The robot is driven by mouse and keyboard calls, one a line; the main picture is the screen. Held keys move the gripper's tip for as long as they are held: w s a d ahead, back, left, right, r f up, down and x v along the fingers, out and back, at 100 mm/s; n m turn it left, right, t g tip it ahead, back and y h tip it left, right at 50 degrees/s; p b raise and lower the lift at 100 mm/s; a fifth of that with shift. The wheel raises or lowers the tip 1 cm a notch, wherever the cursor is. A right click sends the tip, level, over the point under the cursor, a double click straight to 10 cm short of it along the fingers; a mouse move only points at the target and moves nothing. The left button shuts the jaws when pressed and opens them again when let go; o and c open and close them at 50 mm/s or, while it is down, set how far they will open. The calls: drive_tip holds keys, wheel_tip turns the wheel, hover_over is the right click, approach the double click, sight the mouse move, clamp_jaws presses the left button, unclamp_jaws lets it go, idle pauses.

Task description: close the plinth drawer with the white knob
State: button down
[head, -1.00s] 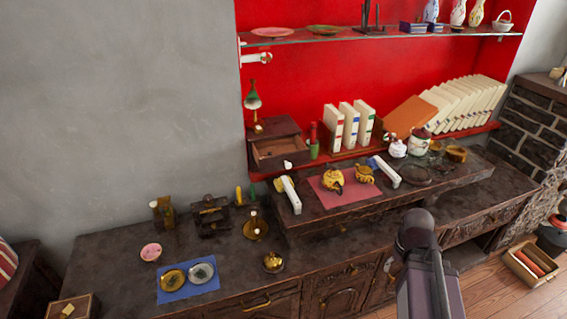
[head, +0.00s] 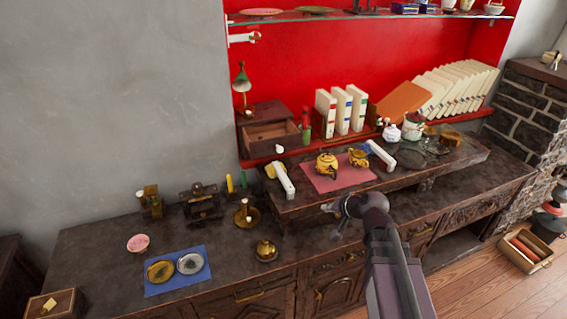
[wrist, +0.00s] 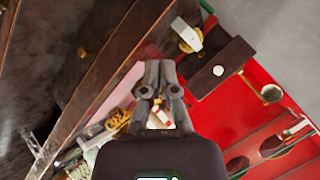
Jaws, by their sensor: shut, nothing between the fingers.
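The plinth (head: 266,112) is a small dark wooden box standing at the left end of the red shelf. Its drawer (head: 272,136) is pulled out, with its open inside showing. The white knob (head: 280,149) is on the drawer front. In the wrist view the drawer (wrist: 232,58) shows at upper right with its white knob (wrist: 218,70). My gripper (head: 335,214) is over the front of the cabinet, right of and nearer than the drawer, apart from it. In the wrist view its fingers (wrist: 159,68) are together and empty.
A green lamp (head: 242,80) stands by the plinth. A white-handled item (head: 284,180) lies on the raised dark ledge in front of the drawer. Right of it are a pink mat (head: 320,183) with a gold teapot (head: 326,165), and upright white books (head: 342,112).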

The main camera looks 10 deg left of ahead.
sight(281, 151)
drive_tip(key=w+a+r+m+t+y+b, duration=0.2)
drive_tip(key=w+a+r+m+t+b, duration=0.1)
drive_tip(key=w+a+m+t+b, duration=0.4)
drive_tip(key=shift+w+a+r+m+t+b, duration=0.2)
drive_tip(key=shift+w+a+m+t+b, duration=0.25)
drive_tip(key=shift+a+m+t, duration=1)
drive_tip(key=shift+w+a+m+g, duration=0.1)
drive_tip(key=shift+a+m+g, duration=0.25)
drive_tip(key=shift+a+g, duration=0.1)
drive_tip(key=shift+w, duration=0.1)
drive_tip(key=x, duration=1.3)
drive_tip(key=shift+w+a, duration=0.3)
